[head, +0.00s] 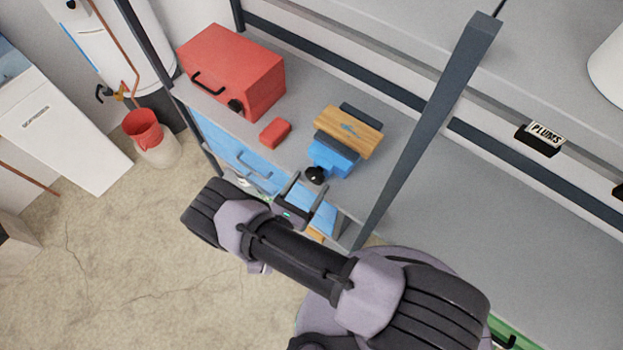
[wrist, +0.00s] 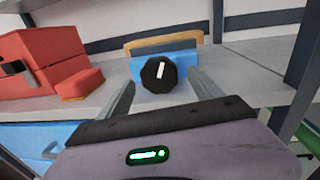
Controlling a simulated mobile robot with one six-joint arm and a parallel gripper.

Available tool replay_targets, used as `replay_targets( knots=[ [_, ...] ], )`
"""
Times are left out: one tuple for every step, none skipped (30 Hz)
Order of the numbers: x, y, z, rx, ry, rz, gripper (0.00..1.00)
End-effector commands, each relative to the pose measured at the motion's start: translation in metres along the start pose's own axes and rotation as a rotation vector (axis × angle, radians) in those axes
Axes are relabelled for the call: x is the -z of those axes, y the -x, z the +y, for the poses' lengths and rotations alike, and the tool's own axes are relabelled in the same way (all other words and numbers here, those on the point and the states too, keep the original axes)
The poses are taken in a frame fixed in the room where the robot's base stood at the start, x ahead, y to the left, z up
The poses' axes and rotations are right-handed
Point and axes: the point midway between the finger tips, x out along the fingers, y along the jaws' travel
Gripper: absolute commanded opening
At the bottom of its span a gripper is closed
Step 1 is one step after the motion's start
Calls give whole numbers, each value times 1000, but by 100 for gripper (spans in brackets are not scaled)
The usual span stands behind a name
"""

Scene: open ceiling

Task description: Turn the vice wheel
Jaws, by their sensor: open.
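The blue vice (head: 334,158) stands on the grey bench shelf, with a wooden board (head: 350,130) held at its back between dark jaws. Its black wheel (head: 315,175) is on the near side, facing my gripper. In the wrist view the wheel (wrist: 159,74) shows a white mark that is close to upright, leaning slightly right. My gripper (head: 306,182) is open and empty, just in front of the wheel. In the wrist view the fingers (wrist: 160,85) stand left and right of the wheel's outline. I cannot tell whether they reach around it.
A red box (head: 235,65) with a black handle and knob and a small red block (head: 275,132) stand left of the vice. A dark upright post (head: 425,130) rises close on the right. A blue drawer front (head: 235,155) lies below the bench edge.

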Motion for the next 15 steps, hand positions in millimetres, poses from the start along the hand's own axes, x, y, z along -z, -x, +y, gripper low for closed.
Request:
replay_targets(
  knots=[
    [0,-6,-1,3,0,0,75],
    [0,-9,-1,2,0,0,75],
    [0,-12,0,2,0,0,75],
    [0,-13,0,1,0,0,75],
    [0,-14,0,1,-1,0,75],
    [0,-16,0,0,-1,-1,75],
    [0,-16,0,0,-1,-1,75],
    [0,-16,0,0,-1,-1,75],
    [0,-16,0,0,-1,-1,75],
    [0,-16,0,0,-1,-1,75],
    [0,-16,0,0,-1,-1,75],
    [0,-16,0,0,-1,-1,75],
    [0,-16,0,0,-1,-1,71],
    [0,-16,0,0,-1,-1,65],
    [0,-16,0,0,-1,-1,57]
  ],
)
